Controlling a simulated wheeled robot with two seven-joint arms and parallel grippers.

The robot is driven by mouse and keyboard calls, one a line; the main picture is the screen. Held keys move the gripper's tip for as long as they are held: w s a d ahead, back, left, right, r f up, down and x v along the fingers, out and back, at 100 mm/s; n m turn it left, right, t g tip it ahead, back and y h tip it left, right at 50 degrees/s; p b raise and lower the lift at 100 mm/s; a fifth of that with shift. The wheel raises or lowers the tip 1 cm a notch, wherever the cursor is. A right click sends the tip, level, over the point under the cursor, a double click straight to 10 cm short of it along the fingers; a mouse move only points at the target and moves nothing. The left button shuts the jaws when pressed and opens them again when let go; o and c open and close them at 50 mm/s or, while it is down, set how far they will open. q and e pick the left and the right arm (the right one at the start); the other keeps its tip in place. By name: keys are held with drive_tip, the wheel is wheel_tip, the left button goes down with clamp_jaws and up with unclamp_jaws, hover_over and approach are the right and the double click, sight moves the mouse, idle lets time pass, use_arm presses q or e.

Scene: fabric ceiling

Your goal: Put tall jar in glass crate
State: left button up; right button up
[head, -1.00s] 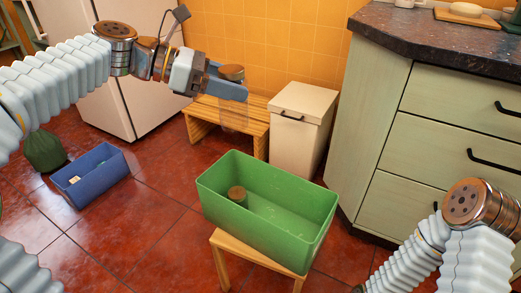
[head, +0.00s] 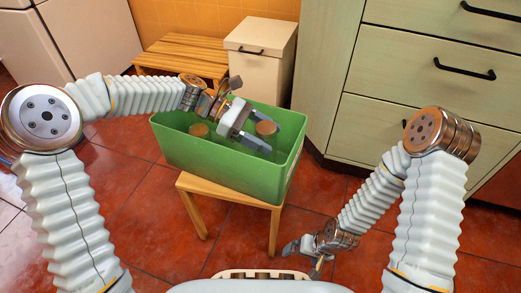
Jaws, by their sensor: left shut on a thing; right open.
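The tall jar (head: 266,129) has a round brown lid; its body is mostly hidden by my fingers and the crate. My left gripper (head: 260,141) is shut on it, and the jar is at the right part of the green crate (head: 215,164), with its lid near rim height. I cannot tell whether the jar touches the crate floor. Another brown-lidded jar (head: 199,130) stands inside the crate at the left. My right gripper (head: 306,246) is open and empty, low in front of the crate and to its right.
The crate stands on a small wooden stool (head: 207,190). Behind it are a slatted wooden bench (head: 185,52) and a cream lidded bin (head: 262,42). A drawer cabinet (head: 400,60) is at the right. Red tiled floor in front is free.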

use_arm(q)
wheel_tip(320, 180, down, 4)
drive_tip(key=shift+f+b, duration=0.15)
drive_tip(key=shift+b, duration=0.4)
drive_tip(key=o, duration=1.1)
drive_tip(key=shift+f, duration=0.15)
drive_tip(key=shift+o, duration=0.2)
drive_tip(key=shift+a+r, duration=0.1)
drive_tip(key=shift+r, duration=0.15)
drive_tip(key=p+v, duration=0.2)
drive_tip(key=v, duration=0.9)
drive_tip(key=shift+a+r+p, duration=0.15)
drive_tip(key=shift+a+p, duration=0.2)
drive_tip(key=shift+p, duration=0.05)
drive_tip(key=shift+w, duration=0.15)
